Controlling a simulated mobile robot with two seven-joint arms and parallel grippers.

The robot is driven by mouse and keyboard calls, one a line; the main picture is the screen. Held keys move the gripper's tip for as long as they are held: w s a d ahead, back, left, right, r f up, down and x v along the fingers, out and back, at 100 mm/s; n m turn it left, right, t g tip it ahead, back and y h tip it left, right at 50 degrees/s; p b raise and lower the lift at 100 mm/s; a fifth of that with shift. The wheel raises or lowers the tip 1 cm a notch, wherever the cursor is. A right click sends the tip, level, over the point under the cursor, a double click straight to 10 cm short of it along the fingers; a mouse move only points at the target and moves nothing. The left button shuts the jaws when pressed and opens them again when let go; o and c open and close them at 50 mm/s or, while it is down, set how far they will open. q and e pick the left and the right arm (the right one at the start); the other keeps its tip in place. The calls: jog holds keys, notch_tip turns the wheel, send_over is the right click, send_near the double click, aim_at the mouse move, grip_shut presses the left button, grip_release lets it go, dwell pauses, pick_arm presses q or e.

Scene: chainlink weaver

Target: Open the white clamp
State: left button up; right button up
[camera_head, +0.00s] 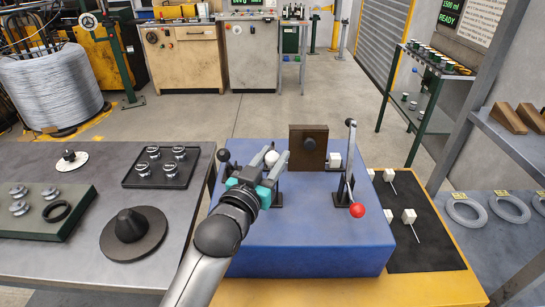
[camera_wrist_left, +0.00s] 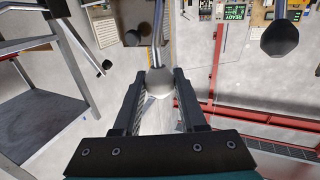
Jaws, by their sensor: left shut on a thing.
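The white clamp shows by its white ball knob (camera_head: 271,157) on the blue block (camera_head: 310,240). My left gripper (camera_head: 272,155) is shut on this white ball knob, with a finger on each side of it. In the left wrist view the white ball (camera_wrist_left: 160,80) sits between the two fingertips, and a metal rod runs from it toward the top. The clamp's lower part is mostly hidden behind my gripper and arm. My right gripper is not in view.
A red-balled lever (camera_head: 358,210) stands right of my gripper, and a black knob (camera_head: 223,155) is just left. A brown plate (camera_head: 308,146) stands behind. A black mat (camera_head: 425,245) with white cubes lies right. A grey table (camera_head: 60,255) with parts is left.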

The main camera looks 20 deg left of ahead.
pick_arm(q)
grip_shut()
dwell(0.7)
jog(key=shift+s+d+f+m+t+h+b, duration=0.3)
jog(key=shift+s+f+t+b, duration=0.35)
jog(key=shift+s+f+b, duration=0.7)
jog(key=shift+s+d+f+m+t+h+b, duration=0.1)
jog(key=shift+s+d+f+m+t+b, duration=0.3)
jog(key=shift+s+f+t+b, duration=1)
jog(key=shift+s+d+f+m+g+h+b, duration=0.1)
jog(key=shift+s+d+f+m+h+b, duration=0.25)
jog(key=shift+f+b, duration=1.15)
jog(key=shift+s+a+f+p, duration=0.1)
jog(key=shift+f+p, duration=0.4)
